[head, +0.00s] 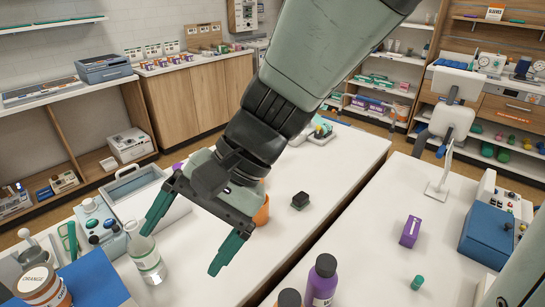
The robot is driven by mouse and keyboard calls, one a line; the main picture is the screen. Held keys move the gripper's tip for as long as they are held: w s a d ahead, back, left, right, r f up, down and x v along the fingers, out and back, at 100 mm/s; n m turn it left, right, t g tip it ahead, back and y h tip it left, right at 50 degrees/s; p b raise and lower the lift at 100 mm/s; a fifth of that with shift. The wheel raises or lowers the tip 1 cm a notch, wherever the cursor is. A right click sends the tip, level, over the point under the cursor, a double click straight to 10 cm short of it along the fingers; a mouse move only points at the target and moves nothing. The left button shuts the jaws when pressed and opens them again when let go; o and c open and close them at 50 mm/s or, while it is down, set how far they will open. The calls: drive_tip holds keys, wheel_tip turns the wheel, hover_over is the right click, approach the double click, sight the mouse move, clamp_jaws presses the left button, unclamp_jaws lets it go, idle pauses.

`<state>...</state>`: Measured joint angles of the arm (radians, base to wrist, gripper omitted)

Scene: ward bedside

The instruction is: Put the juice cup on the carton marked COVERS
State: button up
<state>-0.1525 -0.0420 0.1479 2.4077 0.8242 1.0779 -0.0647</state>
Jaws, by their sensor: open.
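My gripper (180,253) is open and empty over the left table, its teal fingers pointing down and to the left. A glass bottle with a green band (150,265) stands near its left finger; I cannot tell whether they touch. A round tub or cup lettered ORANGE (42,285) stands at the lower left corner, left of my gripper; it may be the juice cup. A plain orange cup (262,213) is partly hidden behind my gripper. I can read COVERS on no carton here. A small purple carton (410,231) stands on the right table, its marking unreadable.
A small dark block (300,200) sits right of my gripper on the white table (345,165). A purple bottle (322,280) stands at the front. A gap separates the two tables.

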drive_tip(key=d+r+n+t+h, duration=0.1)
drive_tip(key=d+r+t+h, duration=0.2)
drive_tip(key=d, duration=0.7)
drive_tip(key=d+r+n+t+h, duration=0.1)
drive_tip(key=d+r+t+h, duration=0.3)
drive_tip(key=d, duration=0.5)
drive_tip(key=shift+s+d+r+t, duration=0.2)
drive_tip(key=shift+d+r+t, duration=0.2)
drive_tip(key=shift+r+t, duration=0.6)
